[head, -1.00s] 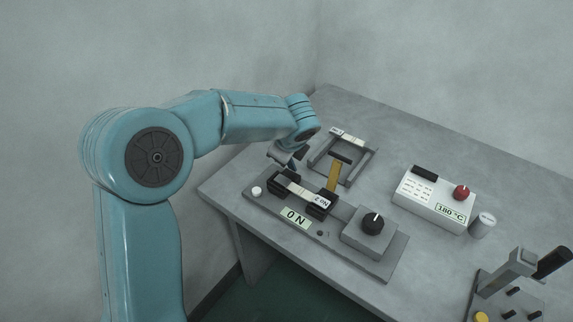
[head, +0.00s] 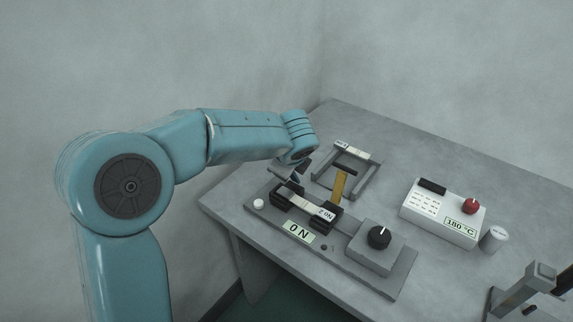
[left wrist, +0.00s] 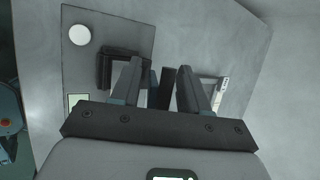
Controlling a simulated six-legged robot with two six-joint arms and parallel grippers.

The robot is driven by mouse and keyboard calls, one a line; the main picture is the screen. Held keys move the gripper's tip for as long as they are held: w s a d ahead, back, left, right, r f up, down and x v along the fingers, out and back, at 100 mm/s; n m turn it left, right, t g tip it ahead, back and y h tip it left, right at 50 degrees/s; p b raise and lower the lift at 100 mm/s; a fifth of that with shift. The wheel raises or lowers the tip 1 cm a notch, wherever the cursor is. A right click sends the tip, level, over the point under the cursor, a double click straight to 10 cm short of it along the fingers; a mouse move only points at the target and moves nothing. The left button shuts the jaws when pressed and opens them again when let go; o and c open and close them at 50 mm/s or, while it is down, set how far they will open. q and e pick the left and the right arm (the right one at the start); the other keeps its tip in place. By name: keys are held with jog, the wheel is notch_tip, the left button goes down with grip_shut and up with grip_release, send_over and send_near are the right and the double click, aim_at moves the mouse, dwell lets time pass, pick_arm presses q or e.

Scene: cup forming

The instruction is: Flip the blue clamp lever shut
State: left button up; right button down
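My left gripper (head: 292,172) hangs over the far left end of the grey fixture plate (head: 350,263), close to its black clamp blocks. In the left wrist view the two fingers of my left gripper (left wrist: 160,70) are apart, with a gap between them. A dark upright piece (left wrist: 167,88) shows in that gap, and I cannot tell whether it touches a finger. I cannot clearly make out a blue clamp lever in either view; the gripper may hide it.
A black knob (head: 379,237) stands on the fixture's right part, and a white button (head: 258,204) at its left end. Behind is a grey U-shaped frame (head: 367,179) with a brass-coloured bar (head: 340,184). A white 180 °C box (head: 441,213) stands right, beside a small cylinder (head: 493,239).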

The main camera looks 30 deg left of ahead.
pick_arm(q)
jog(key=shift+a+f, duration=0.1)
jog(key=p+v, duration=0.2)
jog(key=v, duration=1.4)
jog(key=shift+s, duration=0.15)
